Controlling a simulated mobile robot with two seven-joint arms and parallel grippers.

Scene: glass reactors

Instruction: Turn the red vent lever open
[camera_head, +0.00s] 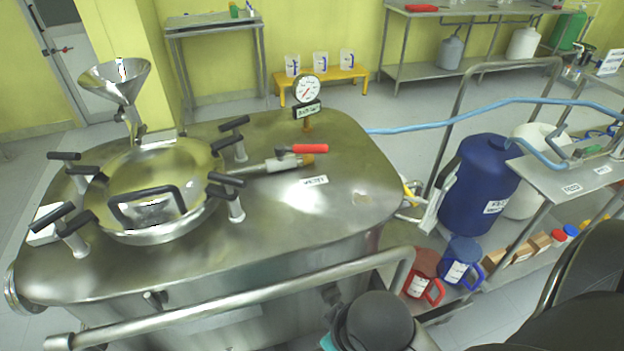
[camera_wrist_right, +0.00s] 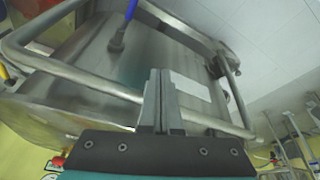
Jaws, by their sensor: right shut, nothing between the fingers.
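The red vent lever (camera_head: 309,148) sits on a small steel valve (camera_head: 284,163) on top of the steel reactor (camera_head: 300,220). Its red handle lies roughly level, pointing right, above a white label (camera_head: 314,180) that appears to read VENT. My right gripper shows in the right wrist view (camera_wrist_right: 160,72), its two fingers together with nothing between them. It is beside the reactor's steel wall and rail, well away from the lever. In the head view my dark right wrist is low at the front edge; its fingers cannot be made out. My left gripper is not in view.
A steel rail (camera_head: 240,304) runs along the reactor's front, near my right arm. A round hatch (camera_head: 160,175) with black-handled clamps is left of the lever; a pressure gauge (camera_head: 306,89) stands behind it. A blue drum (camera_head: 480,175) and jugs are to the right.

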